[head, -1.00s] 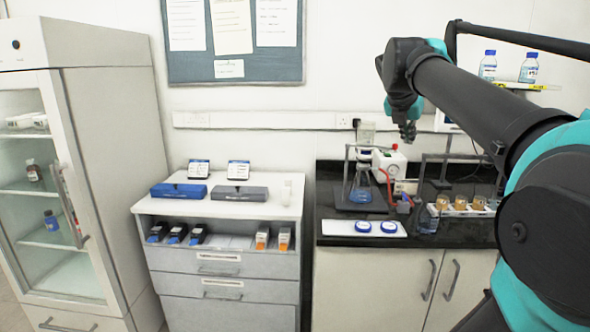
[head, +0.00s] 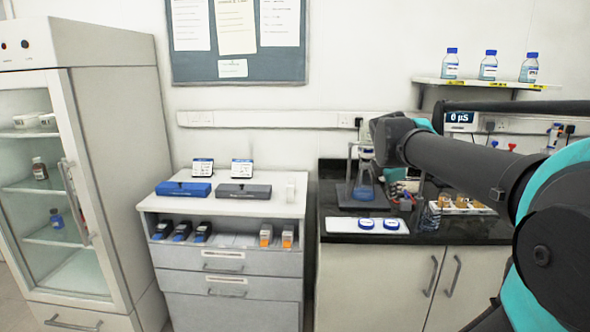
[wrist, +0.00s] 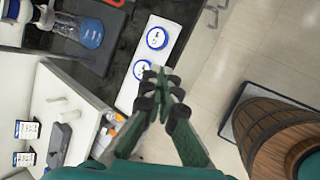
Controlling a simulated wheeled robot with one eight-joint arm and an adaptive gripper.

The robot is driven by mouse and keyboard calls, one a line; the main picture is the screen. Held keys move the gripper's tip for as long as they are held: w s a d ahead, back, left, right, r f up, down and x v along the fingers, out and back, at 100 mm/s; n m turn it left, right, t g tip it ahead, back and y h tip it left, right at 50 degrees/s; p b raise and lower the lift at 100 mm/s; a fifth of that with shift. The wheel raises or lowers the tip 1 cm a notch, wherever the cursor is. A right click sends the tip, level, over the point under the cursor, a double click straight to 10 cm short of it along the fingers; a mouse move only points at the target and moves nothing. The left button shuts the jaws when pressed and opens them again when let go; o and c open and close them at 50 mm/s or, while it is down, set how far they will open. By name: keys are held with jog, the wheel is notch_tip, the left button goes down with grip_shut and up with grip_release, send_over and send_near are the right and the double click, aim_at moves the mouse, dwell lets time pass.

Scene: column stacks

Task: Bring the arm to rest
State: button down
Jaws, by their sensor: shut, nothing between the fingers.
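My gripper (wrist: 164,80) is in the wrist view, its two dark green fingers with black tips drawn together and nothing between them. It hangs in the air, apart from the things below. In the head view my dark grey arm with teal joints reaches in from the right, above the black bench (head: 335,198). There the gripper is hard to make out behind and under the arm's far end.
A white tray (head: 343,225) with two blue-rimmed discs lies at the bench's front; a flask (head: 364,187) on a stand is behind it. A drawer unit (head: 225,257) and glass-door cabinet (head: 128,130) stand left. A wooden barrel (wrist: 270,130) shows in the wrist view.

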jog(key=s+a+f+m+y, duration=0.1)
jog(key=s+a+f+m, duration=0.2)
jog(key=s+f+m, duration=0.3)
jog(key=s+a+f+m+g+y, duration=0.1)
jog(key=s+f+m, duration=0.5)
jog(key=f, duration=0.6)
jog(key=s+a+f+m+y, duration=0.1)
jog(key=s+a+f+m, duration=0.3)
jog(key=f+m, duration=0.3)
notch_tip(320, 180, down, 2)
jog(key=shift+s+a+f+g+y, duration=0.15)
jog(key=shift+s+a+g+y, duration=0.2)
jog(key=shift+s, duration=0.55)
